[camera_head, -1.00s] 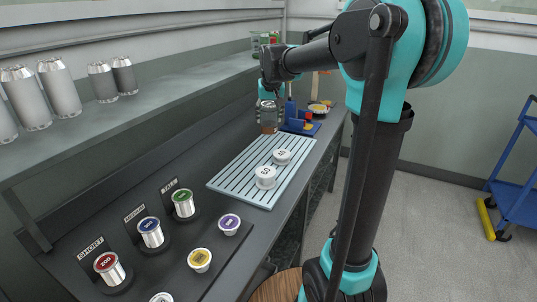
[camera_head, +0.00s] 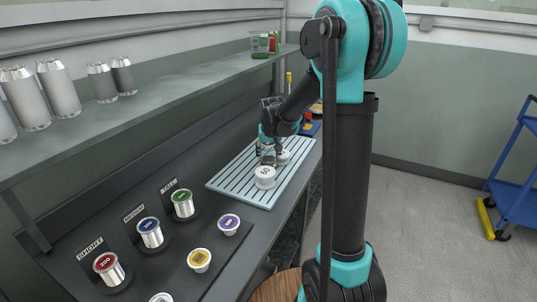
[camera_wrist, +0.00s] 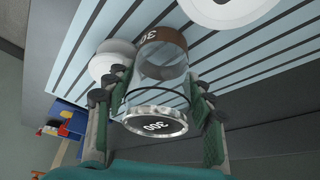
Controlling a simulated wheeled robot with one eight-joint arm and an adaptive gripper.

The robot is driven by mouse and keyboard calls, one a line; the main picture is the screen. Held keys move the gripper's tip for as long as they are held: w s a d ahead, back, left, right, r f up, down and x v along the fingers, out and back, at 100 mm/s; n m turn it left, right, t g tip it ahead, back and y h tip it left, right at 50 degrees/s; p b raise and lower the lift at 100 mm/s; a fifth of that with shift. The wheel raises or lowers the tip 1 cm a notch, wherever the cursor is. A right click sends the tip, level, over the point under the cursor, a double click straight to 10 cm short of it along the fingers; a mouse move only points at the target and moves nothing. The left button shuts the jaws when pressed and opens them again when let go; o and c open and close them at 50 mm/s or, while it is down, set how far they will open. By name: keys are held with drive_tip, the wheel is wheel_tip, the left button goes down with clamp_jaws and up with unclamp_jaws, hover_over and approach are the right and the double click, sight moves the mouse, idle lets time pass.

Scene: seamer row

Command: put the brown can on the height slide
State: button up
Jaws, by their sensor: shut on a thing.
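The brown can (camera_wrist: 160,85) is in my gripper (camera_wrist: 155,82) in the wrist view. It has a clear-looking body, a brown band at its far end and a silver end marked 300 towards the camera. My gripper is shut around its sides. In the head view my gripper (camera_head: 268,150) is over the far part of the slatted tray, beside the white lidded cups; the can is small and partly hidden there. A blue device with a red part (camera_head: 309,127), possibly the height slide, stands beyond the tray, mostly hidden by my arm. A blue, red and yellow piece (camera_wrist: 65,125) shows at the wrist view's left.
The pale slatted tray (camera_head: 228,180) bears white lidded cups (camera_head: 265,177). Nearer stand small cans with coloured tops (camera_head: 151,232) and cups with purple and yellow lids (camera_head: 199,260). A shelf (camera_head: 150,105) with silver cans runs along the left. A blue cart (camera_head: 515,190) stands right.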

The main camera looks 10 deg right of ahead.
drive_tip(key=shift+f, duration=0.15)
drive_tip(key=o, duration=1)
